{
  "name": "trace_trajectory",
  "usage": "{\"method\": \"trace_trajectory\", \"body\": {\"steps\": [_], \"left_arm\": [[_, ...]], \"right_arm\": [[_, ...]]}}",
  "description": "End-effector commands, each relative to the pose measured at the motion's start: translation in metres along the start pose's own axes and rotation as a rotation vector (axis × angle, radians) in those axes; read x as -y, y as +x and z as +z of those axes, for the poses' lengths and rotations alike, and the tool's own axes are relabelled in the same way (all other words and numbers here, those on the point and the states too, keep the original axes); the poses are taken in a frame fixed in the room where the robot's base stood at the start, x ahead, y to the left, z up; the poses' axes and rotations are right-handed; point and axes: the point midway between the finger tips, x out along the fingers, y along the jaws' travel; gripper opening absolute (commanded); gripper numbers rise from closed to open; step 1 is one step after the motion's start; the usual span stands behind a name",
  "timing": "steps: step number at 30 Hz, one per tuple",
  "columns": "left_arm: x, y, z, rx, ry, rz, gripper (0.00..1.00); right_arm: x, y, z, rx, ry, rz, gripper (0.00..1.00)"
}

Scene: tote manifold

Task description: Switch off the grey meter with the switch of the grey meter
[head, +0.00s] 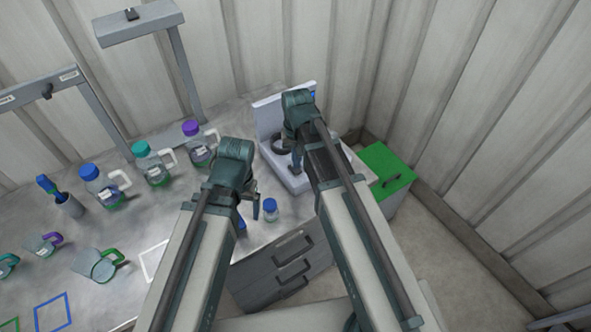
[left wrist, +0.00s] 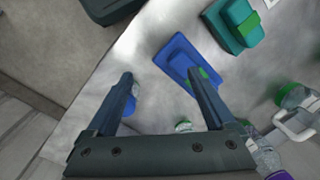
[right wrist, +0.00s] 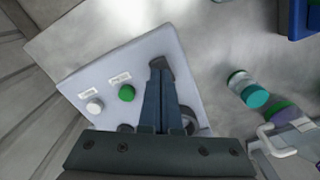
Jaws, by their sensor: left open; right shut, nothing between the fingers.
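A pale grey box with an upright back (head: 262,122) stands at the table's far right corner; I take it for the grey meter, though its labels are too small to read. In the right wrist view its panel (right wrist: 75,86) shows a white round knob (right wrist: 94,105) and a green one (right wrist: 127,92). My left gripper (left wrist: 161,75) is open and empty over the table.
In the left wrist view a blue device (left wrist: 178,57) and a teal device (left wrist: 226,32) lie ahead of my left gripper. A blue-capped bottle (head: 270,209) stands beside it. Several handled bottles (head: 152,166) stand left. Grey drawers (head: 280,268) and a green box (head: 385,163) flank the corner.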

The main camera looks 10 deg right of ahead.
Motion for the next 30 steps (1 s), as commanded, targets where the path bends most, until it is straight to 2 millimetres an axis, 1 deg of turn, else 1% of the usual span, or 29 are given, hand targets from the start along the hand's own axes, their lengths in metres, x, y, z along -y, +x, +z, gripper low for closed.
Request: {"method": "trace_trajectory", "body": {"steps": [30], "left_arm": [[-0.002,0.015,-0.001,0.000,0.000,0.000,0.88]], "right_arm": [[0.000,0.015,0.000,0.000,0.000,0.000,0.00]]}}
